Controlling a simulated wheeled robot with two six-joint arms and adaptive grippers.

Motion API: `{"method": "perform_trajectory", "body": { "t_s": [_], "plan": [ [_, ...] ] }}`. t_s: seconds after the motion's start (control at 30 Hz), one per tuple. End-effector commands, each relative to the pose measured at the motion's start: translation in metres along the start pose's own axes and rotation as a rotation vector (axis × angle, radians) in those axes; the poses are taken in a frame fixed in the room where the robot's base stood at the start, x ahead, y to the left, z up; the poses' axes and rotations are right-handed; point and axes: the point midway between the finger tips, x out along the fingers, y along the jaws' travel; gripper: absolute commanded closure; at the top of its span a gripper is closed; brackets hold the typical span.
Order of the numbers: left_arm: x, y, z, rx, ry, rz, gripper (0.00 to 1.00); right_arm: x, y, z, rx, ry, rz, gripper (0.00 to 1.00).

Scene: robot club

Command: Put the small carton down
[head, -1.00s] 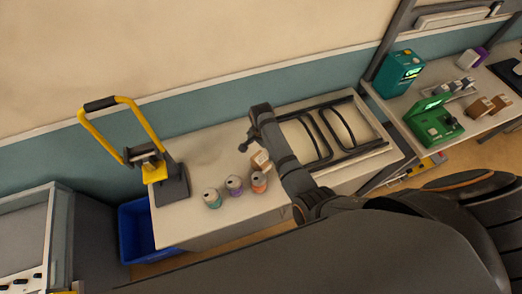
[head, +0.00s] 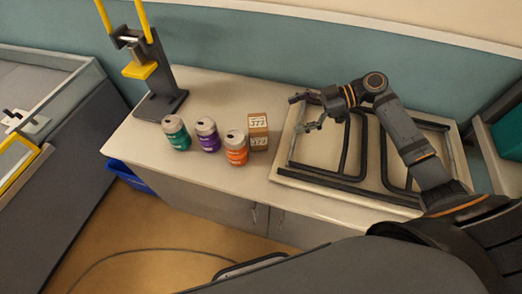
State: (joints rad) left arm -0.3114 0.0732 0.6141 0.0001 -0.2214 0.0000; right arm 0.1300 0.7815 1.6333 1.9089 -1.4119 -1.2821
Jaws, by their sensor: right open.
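The small carton (head: 258,131) is a brown box with a white label. It stands upright on the light table top, just right of the orange can (head: 236,148) and left of the board with black rails. My right gripper (head: 303,112) is open and empty, to the right of the carton and apart from it, above the board's left end. My left gripper does not show.
A purple can (head: 207,135) and a green can (head: 176,133) stand left of the orange can. A press with yellow handles (head: 150,75) stands at the table's left end. The board (head: 300,173) with black rails fills the right. A blue bin (head: 130,178) sits below.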

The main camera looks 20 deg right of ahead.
Motion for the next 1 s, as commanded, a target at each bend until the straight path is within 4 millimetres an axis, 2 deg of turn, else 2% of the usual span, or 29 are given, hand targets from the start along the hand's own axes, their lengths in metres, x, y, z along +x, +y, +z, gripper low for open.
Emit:
{"method": "perform_trajectory", "body": {
  "t_s": [0.17, 0.33, 0.47, 0.67, 0.9, 1.0],
  "plan": [
    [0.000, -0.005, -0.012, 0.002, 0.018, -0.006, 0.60, 0.001, -0.002, -0.005, -0.032, 0.018, -0.006, 0.03],
    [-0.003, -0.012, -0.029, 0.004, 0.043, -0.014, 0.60, 0.030, -0.002, -0.006, -0.030, 0.021, -0.007, 0.03],
    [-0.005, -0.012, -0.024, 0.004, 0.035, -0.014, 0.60, 0.047, -0.002, -0.005, -0.029, 0.018, -0.005, 0.03],
    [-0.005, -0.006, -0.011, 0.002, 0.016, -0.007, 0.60, 0.054, -0.001, -0.004, -0.028, 0.016, -0.005, 0.03],
    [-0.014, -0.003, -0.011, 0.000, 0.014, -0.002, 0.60, 0.093, 0.001, -0.002, -0.027, 0.019, -0.007, 0.03],
    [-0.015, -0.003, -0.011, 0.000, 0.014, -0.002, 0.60, 0.102, 0.001, -0.001, -0.027, 0.016, -0.006, 0.03]
  ]
}}
